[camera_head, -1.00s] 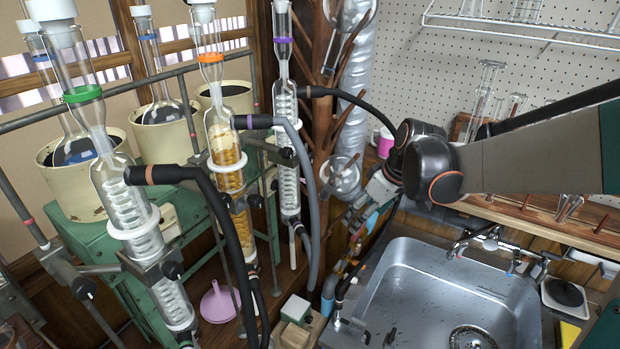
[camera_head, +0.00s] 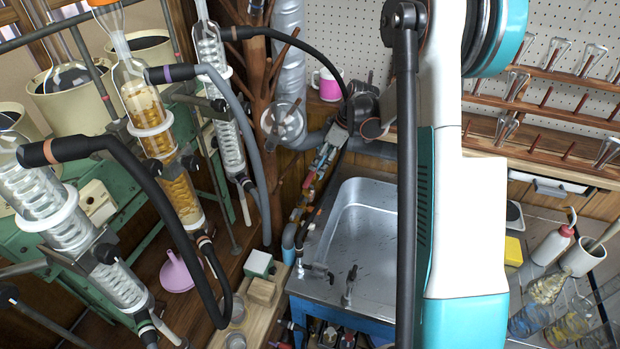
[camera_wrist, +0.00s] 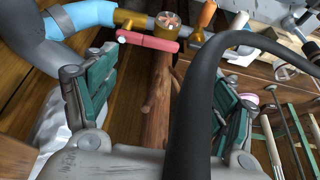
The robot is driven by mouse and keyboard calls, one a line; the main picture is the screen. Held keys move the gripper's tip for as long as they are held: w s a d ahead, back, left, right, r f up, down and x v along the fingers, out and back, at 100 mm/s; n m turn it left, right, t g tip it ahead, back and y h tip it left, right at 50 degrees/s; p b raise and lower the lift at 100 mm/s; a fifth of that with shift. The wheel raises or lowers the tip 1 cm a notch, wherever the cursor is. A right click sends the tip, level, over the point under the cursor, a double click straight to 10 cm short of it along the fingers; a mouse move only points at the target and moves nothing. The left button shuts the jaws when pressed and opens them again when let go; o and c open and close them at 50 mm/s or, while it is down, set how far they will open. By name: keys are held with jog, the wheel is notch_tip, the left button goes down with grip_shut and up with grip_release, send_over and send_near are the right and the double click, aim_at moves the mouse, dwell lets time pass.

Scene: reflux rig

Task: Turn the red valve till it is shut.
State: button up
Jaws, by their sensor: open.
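In the wrist view, the red valve has a pinkish-red bar handle (camera_wrist: 148,41) lying almost level across a brass fitting on a pipe, in the upper middle. My gripper (camera_wrist: 165,80) is open and empty. Its two green-padded fingers stand apart at left and right, with the red handle beyond them and between them in the picture. I see no contact with the handle. In the head view, my gripper (camera_head: 325,158) is small and partly hidden, by the pipes at the sink's far left corner. I cannot clearly pick out the red handle there.
A black hose (camera_wrist: 200,95) crosses the wrist view in front of the right finger. A wooden post (camera_wrist: 158,100) stands behind. In the head view, the metal sink (camera_head: 365,215) lies right of the pipes; glass condensers with hoses (camera_head: 150,135) stand left. A pink-and-white mug (camera_head: 329,85) is behind.

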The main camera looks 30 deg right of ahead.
aim_at(310, 180)
jog(key=b+x, duration=0.2)
jog(key=x, duration=0.8)
jog(key=shift+a+f+b, duration=0.1)
jog(key=shift+f+b, duration=0.25)
jog(key=shift+b, duration=0.05)
jog(key=shift+c, duration=0.3)
jog(key=c, duration=1.5)
jog(key=shift+o, duration=0.2)
jog(key=shift+n, duration=0.3)
jog(key=shift+s+d+n+g+y+b, duration=0.15)
jog(key=shift+d+n+g, duration=0.55)
jog(key=shift+n, duration=0.75)
jog(key=shift+s+d+n+g+y+b, duration=0.1)
jog(key=shift+s+d+n+g+y, duration=0.25)
jog(key=shift+d+n, duration=0.85)
jog(key=shift+s+d+n+g+y+b, duration=0.1)
jog(key=shift+d+n+g, duration=0.55)
jog(key=shift+n, duration=1)
